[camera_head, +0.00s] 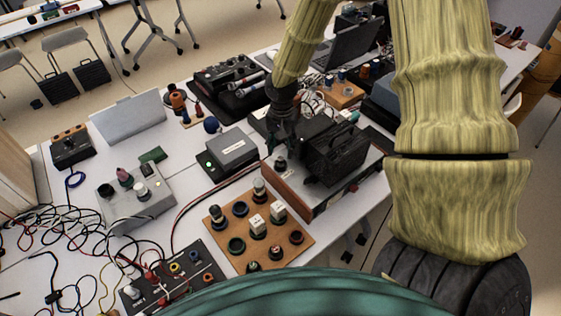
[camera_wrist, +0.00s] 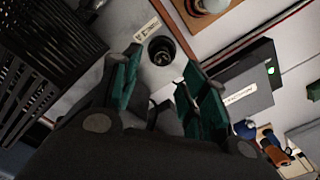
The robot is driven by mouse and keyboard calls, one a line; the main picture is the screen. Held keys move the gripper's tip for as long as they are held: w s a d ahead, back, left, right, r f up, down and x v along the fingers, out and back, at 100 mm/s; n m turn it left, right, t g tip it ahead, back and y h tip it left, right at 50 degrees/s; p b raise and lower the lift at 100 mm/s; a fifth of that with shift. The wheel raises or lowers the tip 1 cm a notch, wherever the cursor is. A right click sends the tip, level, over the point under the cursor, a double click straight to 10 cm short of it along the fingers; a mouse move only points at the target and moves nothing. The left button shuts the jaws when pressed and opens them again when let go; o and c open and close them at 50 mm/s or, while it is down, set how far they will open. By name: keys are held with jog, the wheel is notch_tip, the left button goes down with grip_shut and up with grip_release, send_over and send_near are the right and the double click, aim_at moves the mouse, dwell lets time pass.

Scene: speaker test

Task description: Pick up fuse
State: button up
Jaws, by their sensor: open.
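I cannot tell for sure which thing is the fuse. A small dark round piece (camera_head: 280,164) stands on top of a grey device with a wooden front (camera_head: 291,196). In the wrist view this dark piece (camera_wrist: 162,49) shows its round top just beyond the fingertips, roughly between them. My gripper (camera_head: 283,141) has dark green fingers and is above the device, close to the dark piece. In the wrist view my gripper (camera_wrist: 163,70) is open, with nothing between its fingers. Several fuse-like parts, some with white bodies, sit on a wooden board (camera_head: 223,252) in front.
A black ribbed box (camera_head: 336,153) stands right beside my gripper on the device; it fills the left of the wrist view (camera_wrist: 45,60). A grey box with a green light (camera_head: 228,151) is to the left. Cables (camera_head: 60,240) clutter the table's left side.

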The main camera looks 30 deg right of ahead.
aim_at(280, 158)
jog(key=shift+s+a+f+p, duration=0.15)
jog(key=shift+f+p, duration=0.3)
jog(key=shift+f, duration=0.3)
jog(key=shift+w+a+f+p, duration=0.1)
jog(key=shift+f+p, duration=0.35)
jog(key=shift+f, duration=1.4)
grip_shut()
